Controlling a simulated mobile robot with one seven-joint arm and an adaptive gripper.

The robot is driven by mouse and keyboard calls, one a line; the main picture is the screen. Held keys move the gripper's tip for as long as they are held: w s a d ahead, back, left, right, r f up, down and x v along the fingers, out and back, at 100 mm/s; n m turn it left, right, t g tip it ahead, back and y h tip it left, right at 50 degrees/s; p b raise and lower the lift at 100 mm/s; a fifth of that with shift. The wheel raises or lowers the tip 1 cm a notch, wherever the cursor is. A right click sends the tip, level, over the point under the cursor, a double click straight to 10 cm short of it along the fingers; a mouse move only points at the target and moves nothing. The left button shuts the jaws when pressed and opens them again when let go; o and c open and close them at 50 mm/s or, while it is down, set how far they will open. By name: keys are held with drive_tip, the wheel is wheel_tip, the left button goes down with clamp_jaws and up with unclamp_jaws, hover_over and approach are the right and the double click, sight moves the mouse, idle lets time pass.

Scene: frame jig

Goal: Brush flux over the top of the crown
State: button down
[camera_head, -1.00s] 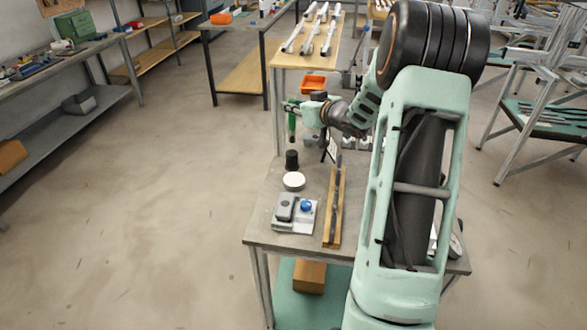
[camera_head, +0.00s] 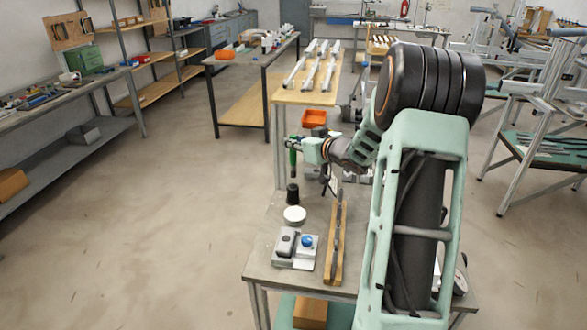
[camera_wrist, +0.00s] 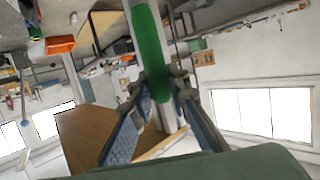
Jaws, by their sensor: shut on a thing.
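My gripper (camera_head: 294,144) is shut on a green handle (camera_head: 293,162), which hangs upright in the head view. The handle also shows in the wrist view (camera_wrist: 148,45), between the two fingers (camera_wrist: 162,88). Its lower end is just above or behind a black cup (camera_head: 292,193); I cannot tell whether they touch. No brush bristles can be made out. A round white dish (camera_head: 295,215) stands in front of the cup. A grey block with a blue round part (camera_head: 307,241) sits nearer the front edge. I cannot identify the crown with certainty.
A wooden strip with a dark bar (camera_head: 336,240) lies on the bench (camera_head: 262,262), right of the dish. An orange bin (camera_head: 314,118) is behind. My arm covers the bench's right side. Open floor lies to the left.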

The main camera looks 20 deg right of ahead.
drive_tip(key=s+a+b, duration=0.3)
drive_tip(key=s+b, duration=0.1)
drive_tip(key=s, duration=0.4)
wheel_tip(320, 180, down, 7)
drive_tip(key=b, duration=0.6)
drive_tip(key=shift+s+f+b, duration=0.1)
drive_tip(key=shift+f+b, duration=0.2)
drive_tip(key=shift+f, duration=0.15)
idle(1.2)
wheel_tip(320, 180, up, 7)
drive_tip(key=p, duration=0.7)
idle(0.8)
